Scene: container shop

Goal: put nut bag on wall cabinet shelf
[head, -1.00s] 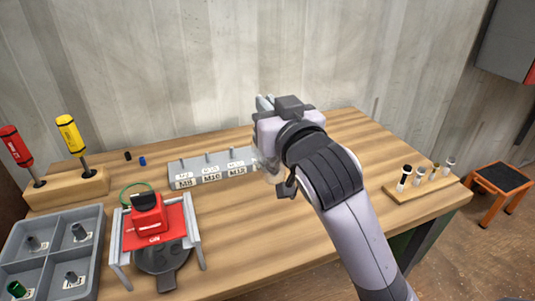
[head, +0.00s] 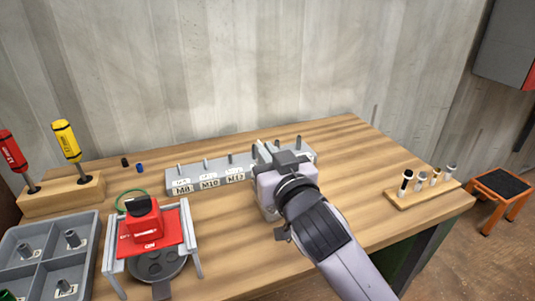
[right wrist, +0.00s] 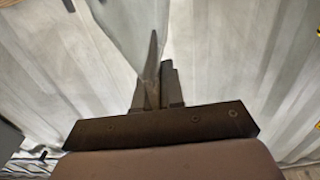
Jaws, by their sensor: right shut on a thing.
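My right gripper (head: 268,155) is over the back of the wooden workbench, by the right part of the grey labelled rack. In the right wrist view its fingers (right wrist: 158,88) are shut on a pale, see-through bag (right wrist: 138,32), which looks like the nut bag. The bag is hidden behind the gripper in the head view, and its contents cannot be made out. A grey cabinet (head: 507,45) with a red part hangs on the wall at the far upper right. Its shelf does not show. My left gripper is not in view.
The grey rack (head: 208,177) with posts and labels stands on the workbench (head: 330,225). A red device (head: 145,222), a grey divided tray (head: 45,255) and a screwdriver block (head: 60,195) are at left. A small wooden holder (head: 420,193) is at right, beyond it an orange stool (head: 500,190).

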